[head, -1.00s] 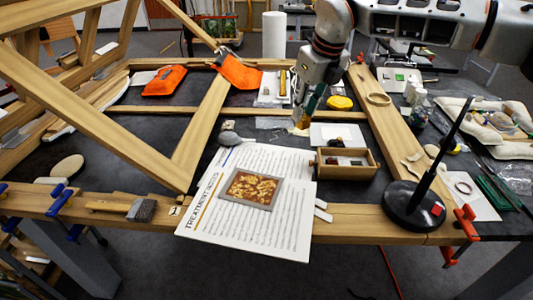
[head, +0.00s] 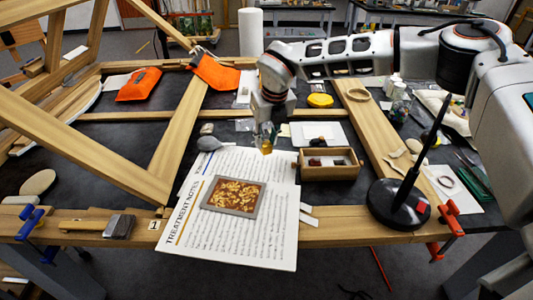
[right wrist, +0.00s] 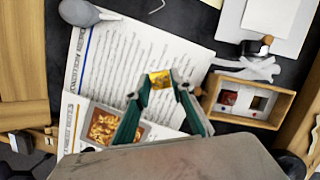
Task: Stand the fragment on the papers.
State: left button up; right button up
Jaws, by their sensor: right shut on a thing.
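The fragment (head: 266,149) is a small gold piece at the tips of my right gripper (head: 265,138). In the right wrist view the fragment (right wrist: 160,79) sits between the two green-sided fingers (right wrist: 161,88), which are shut on it. The gripper points down near the upper right edge of the papers (head: 215,248); the fragment appears held above them, its height hard to judge. The papers are white printed sheets headed "Treatment Notes" and also show in the right wrist view (right wrist: 135,50). My left gripper is not in view.
A grey-bordered gold-brown panel (head: 235,196) lies on the papers. A wooden compartment box (head: 329,173) stands right of them, a grey bulb (head: 209,143) at their top left. A black stand (head: 399,205) with a slanted rod is further right. The papers' lower part is bare.

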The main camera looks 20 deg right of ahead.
aim_at(267, 153)
jog(key=shift+f, duration=2.95)
jog(key=shift+f, duration=0.15)
jog(key=o, duration=1)
jog(key=shift+c, duration=0.2)
jog(key=v, duration=1.2)
